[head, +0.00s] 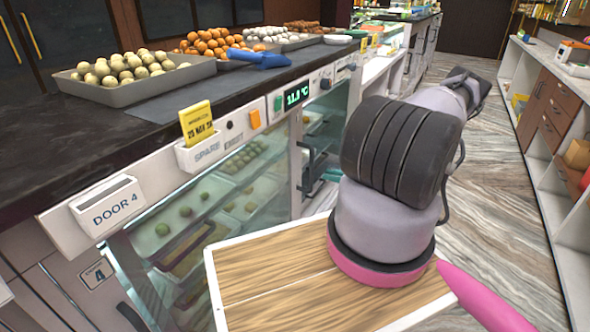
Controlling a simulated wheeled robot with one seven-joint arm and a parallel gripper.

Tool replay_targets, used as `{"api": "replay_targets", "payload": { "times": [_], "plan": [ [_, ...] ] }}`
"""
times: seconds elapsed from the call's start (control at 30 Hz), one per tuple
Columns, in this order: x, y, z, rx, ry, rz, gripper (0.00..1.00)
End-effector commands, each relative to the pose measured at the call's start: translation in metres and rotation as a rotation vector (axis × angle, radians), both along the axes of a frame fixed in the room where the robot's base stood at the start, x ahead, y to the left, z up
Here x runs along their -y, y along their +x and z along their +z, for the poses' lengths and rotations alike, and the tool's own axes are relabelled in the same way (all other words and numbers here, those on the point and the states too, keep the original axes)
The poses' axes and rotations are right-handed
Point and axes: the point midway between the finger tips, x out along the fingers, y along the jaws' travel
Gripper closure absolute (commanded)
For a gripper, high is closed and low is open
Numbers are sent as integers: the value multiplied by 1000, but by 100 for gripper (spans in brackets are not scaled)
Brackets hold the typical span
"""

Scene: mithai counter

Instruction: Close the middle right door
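The counter front holds a glass-fronted cabinet section (205,205) with shelves of sweets behind it. To its right, past a white upright (296,170) with dark handle-like parts (309,165), is a narrower shelved compartment (322,125). My arm partly hides this area. I cannot tell which panel is the middle right door, or how far any door stands open. My arm rises in the right half of the picture and reaches away along the aisle. I make out no gripper fingers.
The dark countertop (60,150) carries trays of sweets (140,92) and a blue scoop (258,57). A label reading DOOR 4 (110,207) and a yellow date card (197,122) are on the front edge. White shelving (545,150) lines the right side. The striped floor aisle (500,195) between looks clear.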

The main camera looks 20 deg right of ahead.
Motion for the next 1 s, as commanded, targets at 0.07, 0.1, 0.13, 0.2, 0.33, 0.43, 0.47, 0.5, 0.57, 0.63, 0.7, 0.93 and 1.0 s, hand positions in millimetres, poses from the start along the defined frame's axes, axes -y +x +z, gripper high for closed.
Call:
{"api": "replay_targets", "payload": {
  "times": [0.07,0.1,0.13,0.2,0.33,0.43,0.47,0.5,0.57,0.63,0.7,0.93,1.0],
  "plan": [
    [-5,4,0,1,2,1,66],
    [-9,7,0,1,2,2,66],
    [-12,10,0,1,2,2,66],
    [-22,17,0,0,1,4,66],
    [-42,34,0,0,1,4,66],
    [-56,47,0,1,1,4,66],
    [-59,50,0,1,0,4,66],
    [-64,54,0,1,1,3,66],
    [-69,59,0,0,0,3,66],
    [-75,64,0,1,-1,3,66],
    [-78,67,0,0,0,1,66],
    [-81,69,0,0,0,1,66],
    [-81,69,0,0,0,1,66]
  ]
}}
